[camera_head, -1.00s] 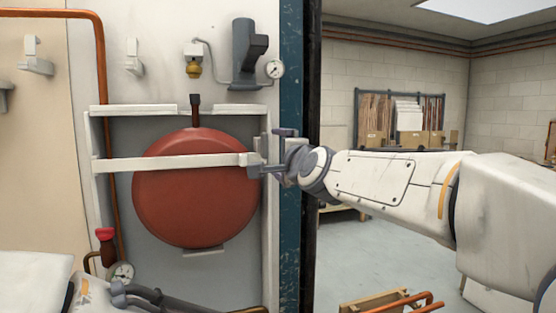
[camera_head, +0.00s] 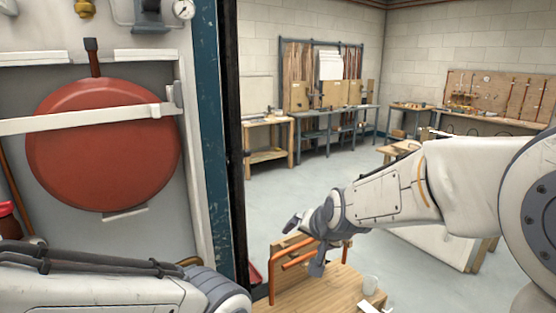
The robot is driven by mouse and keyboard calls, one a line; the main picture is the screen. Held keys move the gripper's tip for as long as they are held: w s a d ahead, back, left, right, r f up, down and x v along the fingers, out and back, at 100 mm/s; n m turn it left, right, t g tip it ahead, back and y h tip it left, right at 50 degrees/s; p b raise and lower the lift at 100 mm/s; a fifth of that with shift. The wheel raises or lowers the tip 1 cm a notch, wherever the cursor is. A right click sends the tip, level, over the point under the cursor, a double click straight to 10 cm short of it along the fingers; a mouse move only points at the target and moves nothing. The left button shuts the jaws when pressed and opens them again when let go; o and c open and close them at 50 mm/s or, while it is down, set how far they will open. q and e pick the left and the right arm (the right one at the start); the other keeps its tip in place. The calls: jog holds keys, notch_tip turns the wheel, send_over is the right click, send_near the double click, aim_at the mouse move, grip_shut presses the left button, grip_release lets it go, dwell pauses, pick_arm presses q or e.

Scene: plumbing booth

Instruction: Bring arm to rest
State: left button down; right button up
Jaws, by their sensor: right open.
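My right gripper (camera_head: 306,240) is at the end of my right arm, which comes in from the right. It hangs low and points down and left, open, with nothing seen in its jaws. It shows in front of copper pipes and a wooden bench, apart from the red tank (camera_head: 105,145). The round red tank sits in a white frame with a white bar (camera_head: 90,120) across its front. My left arm lies along the bottom left; its gripper is outside the picture.
A dark blue post (camera_head: 209,140) stands between tank and room. Workbenches (camera_head: 336,115) line the back wall. The grey floor between is open.

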jog(key=s+d+f+n+g+h, duration=0.1)
jog(key=s+d+f+n+g, duration=0.15)
jog(key=s+d+f, duration=0.5)
jog(key=s+d+f+n+g+h, duration=0.25)
jog(key=s+d+f, duration=0.25)
jog(key=s, duration=0.5)
jog(key=s+a+r+n+g+y+p, duration=0.2)
jog(key=s+a+r+n, duration=0.4)
jog(key=s+a, duration=0.7)
notch_tip(320, 180, up, 3)
jog(key=shift+s+a+f+g+p, duration=0.1)
jog(key=shift+s+a+g+p, duration=0.3)
jog(key=shift+g+p, duration=0.3)
